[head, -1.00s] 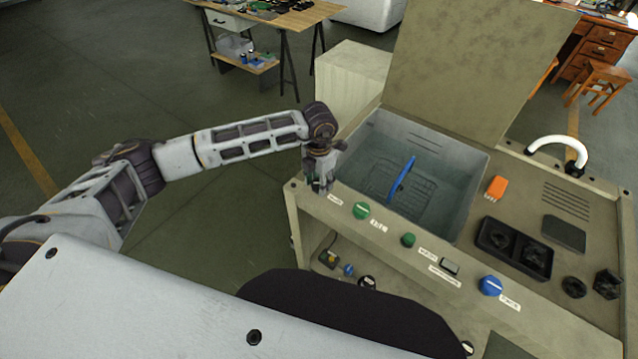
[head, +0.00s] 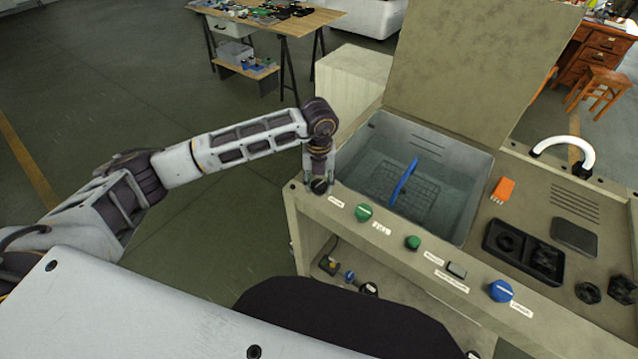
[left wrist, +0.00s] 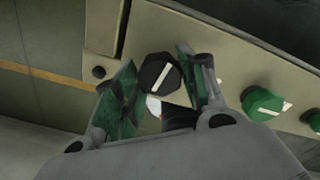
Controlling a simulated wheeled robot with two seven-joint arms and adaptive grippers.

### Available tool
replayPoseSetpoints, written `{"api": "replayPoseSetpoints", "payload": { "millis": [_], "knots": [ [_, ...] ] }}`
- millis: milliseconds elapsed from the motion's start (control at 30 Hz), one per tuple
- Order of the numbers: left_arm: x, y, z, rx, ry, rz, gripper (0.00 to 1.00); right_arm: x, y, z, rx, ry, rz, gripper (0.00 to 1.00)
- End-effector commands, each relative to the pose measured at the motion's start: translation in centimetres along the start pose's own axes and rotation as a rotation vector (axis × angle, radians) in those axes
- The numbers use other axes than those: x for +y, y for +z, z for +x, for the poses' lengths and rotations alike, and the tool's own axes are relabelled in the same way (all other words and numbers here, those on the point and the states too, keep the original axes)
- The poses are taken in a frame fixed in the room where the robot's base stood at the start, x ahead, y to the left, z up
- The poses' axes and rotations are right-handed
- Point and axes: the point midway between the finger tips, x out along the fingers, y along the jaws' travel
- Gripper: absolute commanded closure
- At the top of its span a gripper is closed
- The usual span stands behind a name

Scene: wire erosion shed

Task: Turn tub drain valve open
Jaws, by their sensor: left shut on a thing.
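A black knob with a white pointer line (left wrist: 160,73) sits at the left end of the machine's front panel. Its line slants up to the right in the left wrist view. The knob also shows in the head view (head: 319,186). My left gripper (head: 319,176) reaches down to it from above, one finger on each side. It is shut on the black knob, and its green-padded fingers (left wrist: 158,84) flank it in the left wrist view. The panel labels are too small to read, so I cannot tell which control is named the drain valve. My right gripper is out of view.
Behind is an open tub (head: 470,185) with a blue strip (head: 404,183).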

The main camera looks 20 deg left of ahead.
Motion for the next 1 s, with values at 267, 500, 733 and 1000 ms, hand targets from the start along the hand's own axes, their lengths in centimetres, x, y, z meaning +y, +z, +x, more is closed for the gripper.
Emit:
{"api": "replayPoseSetpoints", "payload": {
  "millis": [267,500,733,1000],
  "knots": [
    [0.00,0.02,0.02,-0.001,-0.001,-0.140,0.82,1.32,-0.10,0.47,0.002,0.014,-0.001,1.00],
    [0.00,0.01,-0.01,-0.001,-0.001,-0.188,0.82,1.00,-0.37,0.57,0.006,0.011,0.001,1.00],
    [0.00,0.02,-0.03,-0.001,-0.001,-0.192,0.82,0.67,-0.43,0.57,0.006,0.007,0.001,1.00],
    [0.01,0.03,-0.03,-0.001,-0.001,-0.191,0.43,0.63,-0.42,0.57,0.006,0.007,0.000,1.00]
  ]
}}
